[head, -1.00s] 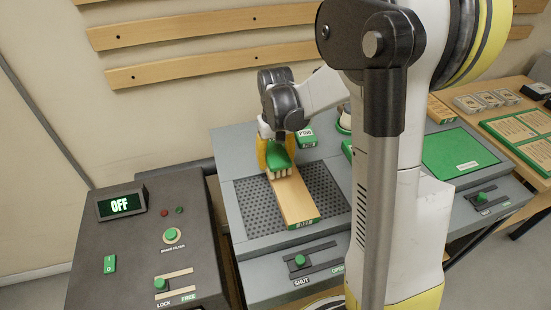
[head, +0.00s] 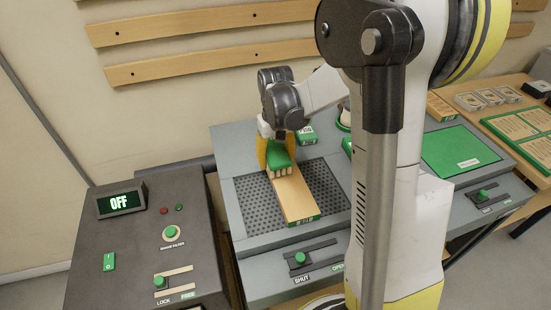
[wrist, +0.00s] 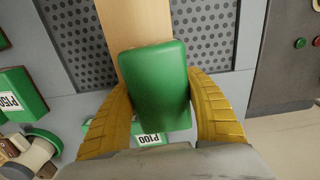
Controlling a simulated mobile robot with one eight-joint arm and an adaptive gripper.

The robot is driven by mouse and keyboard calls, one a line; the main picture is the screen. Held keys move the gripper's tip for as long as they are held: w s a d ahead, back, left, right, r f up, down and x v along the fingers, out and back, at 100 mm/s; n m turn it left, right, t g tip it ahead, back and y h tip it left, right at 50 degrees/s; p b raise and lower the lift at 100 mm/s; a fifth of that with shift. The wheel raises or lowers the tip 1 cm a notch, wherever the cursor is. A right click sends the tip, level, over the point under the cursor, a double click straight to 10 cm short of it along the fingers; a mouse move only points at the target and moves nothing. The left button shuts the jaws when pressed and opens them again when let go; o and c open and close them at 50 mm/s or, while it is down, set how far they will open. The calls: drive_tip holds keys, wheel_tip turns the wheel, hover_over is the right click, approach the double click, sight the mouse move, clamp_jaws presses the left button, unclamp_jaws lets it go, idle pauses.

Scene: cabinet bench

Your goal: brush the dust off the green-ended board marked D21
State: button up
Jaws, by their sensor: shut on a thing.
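The board (head: 294,198) lies flat on a perforated grey grate, its green end toward the front; the marking on that end is too small to read. Its bare wood also shows at the top of the wrist view (wrist: 137,22). A green-backed brush with pale bristles (head: 281,159) is over the far part of the board, bristles down at or very near the wood. My gripper (head: 276,151) is shut on the brush, its yellow fingers on either side of the green back (wrist: 155,85) in the wrist view. The brush hides the board's far end. I cannot make out dust.
A slider marked SHUT and OPEN (head: 301,259) is in front of the grate (head: 258,206). A green block marked P100 (wrist: 152,138) lies close behind the brush. My arm blocks the middle right.

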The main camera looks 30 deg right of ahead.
drive_tip(key=shift+f+b, duration=0.45)
drive_tip(key=shift+f, duration=0.15)
drive_tip(key=shift+s+a+r, duration=0.1)
drive_tip(key=shift+s+r, duration=0.05)
drive_tip(key=shift+s, duration=0.45)
drive_tip(key=shift+w+f, duration=0.2)
drive_tip(key=shift+w, duration=0.35)
drive_tip(key=shift+s+f, duration=0.1)
drive_tip(key=shift+s, duration=0.5)
drive_tip(key=shift+c, duration=0.6)
drive_tip(key=shift+w, duration=0.6)
drive_tip(key=shift+s+r, duration=0.25)
drive_tip(key=shift+s, duration=0.35)
